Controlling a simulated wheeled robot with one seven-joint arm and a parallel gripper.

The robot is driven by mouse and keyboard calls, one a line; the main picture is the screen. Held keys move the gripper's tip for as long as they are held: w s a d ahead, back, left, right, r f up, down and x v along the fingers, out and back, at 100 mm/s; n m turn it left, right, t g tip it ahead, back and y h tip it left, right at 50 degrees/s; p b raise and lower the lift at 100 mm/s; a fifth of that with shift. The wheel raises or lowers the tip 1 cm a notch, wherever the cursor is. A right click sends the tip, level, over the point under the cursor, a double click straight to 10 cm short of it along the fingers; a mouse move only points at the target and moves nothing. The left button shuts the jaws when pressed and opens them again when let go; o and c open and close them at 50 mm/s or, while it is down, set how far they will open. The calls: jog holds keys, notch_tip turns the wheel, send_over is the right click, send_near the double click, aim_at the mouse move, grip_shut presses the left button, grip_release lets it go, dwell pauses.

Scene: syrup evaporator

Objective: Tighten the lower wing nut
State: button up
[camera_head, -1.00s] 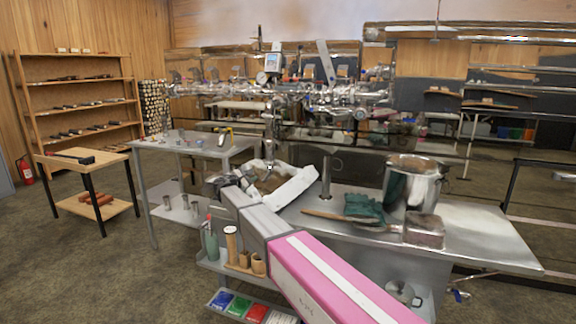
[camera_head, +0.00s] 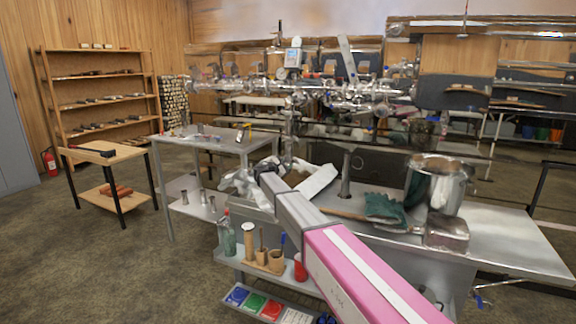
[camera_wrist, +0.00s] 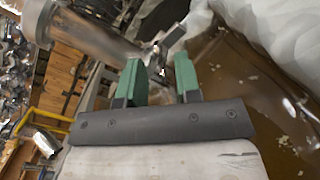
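In the wrist view my gripper (camera_wrist: 160,70) is open, its two green finger pads apart. A small metal piece with wing-like arms, which looks like a wing nut (camera_wrist: 168,38), sits just beyond the fingertips, by the end of a shiny metal pipe (camera_wrist: 95,38). Its lower part reaches toward the gap between the pads; I cannot tell whether it touches them. The frames do not make clear whether it is the lower one. In the head view my arm reaches toward the evaporator pipework (camera_head: 330,90), and the fingers and wing nut cannot be made out.
A pan of brownish liquid (camera_wrist: 240,75) lies right of my fingers in the wrist view. The steel bench (camera_head: 500,245) holds a pot (camera_head: 445,185), green gloves (camera_head: 385,208) and a metal block (camera_head: 446,232). A side table (camera_head: 215,140) stands left; open floor lies front left.

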jog(key=shift+w+d, duration=0.2)
grip_shut()
jog(key=shift+m, duration=0.4)
jog(key=m, duration=0.5)
jog(key=shift+f+m, duration=0.1)
jog(key=shift+m, duration=0.3)
jog(key=m, duration=2)
jog(key=shift+a+f, duration=0.15)
jog(key=shift+f, duration=0.2)
jog(key=shift+m, duration=0.3)
